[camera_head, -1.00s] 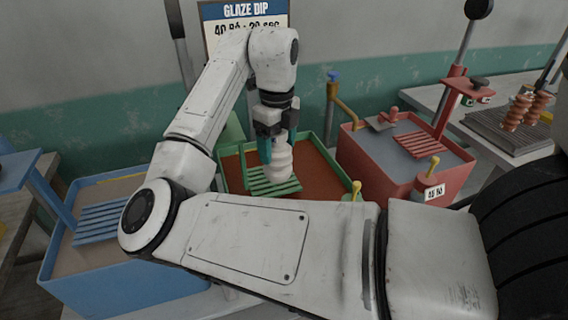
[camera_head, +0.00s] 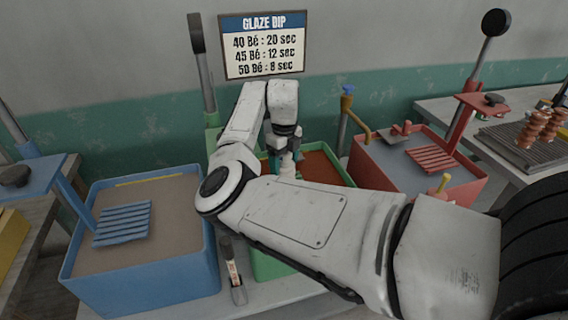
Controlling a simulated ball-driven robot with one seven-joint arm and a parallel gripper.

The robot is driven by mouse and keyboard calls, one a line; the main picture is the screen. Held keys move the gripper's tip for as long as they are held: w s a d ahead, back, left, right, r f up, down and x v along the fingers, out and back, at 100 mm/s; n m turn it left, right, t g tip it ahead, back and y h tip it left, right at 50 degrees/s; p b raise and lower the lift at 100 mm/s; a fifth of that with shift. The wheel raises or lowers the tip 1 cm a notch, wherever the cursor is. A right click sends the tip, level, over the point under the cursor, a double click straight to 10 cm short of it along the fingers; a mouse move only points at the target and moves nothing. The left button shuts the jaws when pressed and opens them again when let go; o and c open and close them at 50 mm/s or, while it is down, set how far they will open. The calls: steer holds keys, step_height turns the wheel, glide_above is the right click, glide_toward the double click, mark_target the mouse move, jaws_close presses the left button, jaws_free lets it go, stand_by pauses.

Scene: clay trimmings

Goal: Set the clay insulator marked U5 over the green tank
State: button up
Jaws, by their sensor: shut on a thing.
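My gripper (camera_head: 283,148) is shut on a pale clay insulator (camera_head: 288,165) at the middle of the view. Only the upper part of the insulator shows; my forearm hides the rest, and no U5 mark can be read. The green tank (camera_head: 268,266) stands in the middle, with reddish-brown liquid showing at its right side. My arm covers most of its opening and its slatted rack. The insulator appears over the tank, but I cannot tell whether it touches the rack.
A blue tank (camera_head: 150,284) stands left and a red tank (camera_head: 405,180) right, each with a slatted rack. A small tool (camera_head: 234,272) lies at the front. A tap (camera_head: 347,110) stands behind. Brown insulators (camera_head: 538,126) stand on a grey rack at far right.

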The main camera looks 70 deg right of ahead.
steer(key=shift+f, duration=0.75)
steer(key=shift+f, duration=0.1)
steer(key=o, duration=1.7)
step_height(320, 180, up, 12)
steer(key=b, duration=0.2)
steer(key=shift+b, duration=0.3)
